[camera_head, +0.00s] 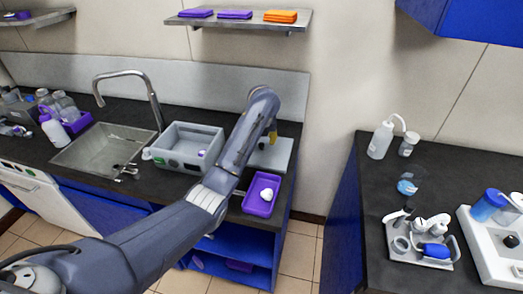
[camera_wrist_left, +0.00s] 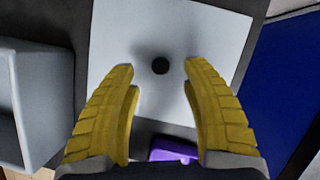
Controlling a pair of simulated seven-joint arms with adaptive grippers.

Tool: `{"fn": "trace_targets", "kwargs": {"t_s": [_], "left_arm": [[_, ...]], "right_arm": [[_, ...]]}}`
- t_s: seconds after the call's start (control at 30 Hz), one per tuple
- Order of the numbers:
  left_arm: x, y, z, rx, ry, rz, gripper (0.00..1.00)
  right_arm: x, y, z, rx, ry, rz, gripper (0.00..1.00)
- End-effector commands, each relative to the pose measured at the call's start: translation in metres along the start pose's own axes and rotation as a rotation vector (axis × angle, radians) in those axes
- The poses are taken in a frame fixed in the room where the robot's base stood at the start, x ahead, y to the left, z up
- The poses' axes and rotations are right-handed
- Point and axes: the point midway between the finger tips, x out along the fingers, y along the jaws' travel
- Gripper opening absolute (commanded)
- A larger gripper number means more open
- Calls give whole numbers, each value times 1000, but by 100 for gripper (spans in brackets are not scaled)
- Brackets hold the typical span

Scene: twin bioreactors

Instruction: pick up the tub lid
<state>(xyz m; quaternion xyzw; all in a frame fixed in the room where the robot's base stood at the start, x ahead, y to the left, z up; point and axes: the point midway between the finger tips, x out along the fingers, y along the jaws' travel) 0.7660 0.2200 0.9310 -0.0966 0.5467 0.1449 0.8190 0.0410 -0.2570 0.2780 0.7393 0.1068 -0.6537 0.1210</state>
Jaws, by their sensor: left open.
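The tub lid (camera_head: 283,154) is a flat pale grey plate lying on the dark counter, right of the grey tub (camera_head: 170,156). My left gripper (camera_head: 268,142) is over the lid in the head view, and my arm hides part of the lid. My right gripper is out of view.
A purple tray (camera_head: 252,206) with a white item stands in front of the lid, near the counter's edge. The sink (camera_head: 95,150) with its tall tap is left of the tub. A shelf (camera_head: 245,22) hangs above. A second counter (camera_head: 375,195) stands at right.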

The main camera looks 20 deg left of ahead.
Motion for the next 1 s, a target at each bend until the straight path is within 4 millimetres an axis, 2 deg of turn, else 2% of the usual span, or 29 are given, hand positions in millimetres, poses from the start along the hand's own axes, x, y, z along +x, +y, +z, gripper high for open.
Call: {"fn": "trace_targets", "kwargs": {"t_s": [0.2,0.4,0.77,1.0], "left_arm": [[27,0,-2,-1,2,2,48],[43,0,-2,-1,2,1,48],[46,-1,-2,-1,1,0,48],[46,-1,-2,-1,1,0,20]], "right_arm": [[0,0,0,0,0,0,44],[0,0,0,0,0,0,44],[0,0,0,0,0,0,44],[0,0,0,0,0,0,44]]}}
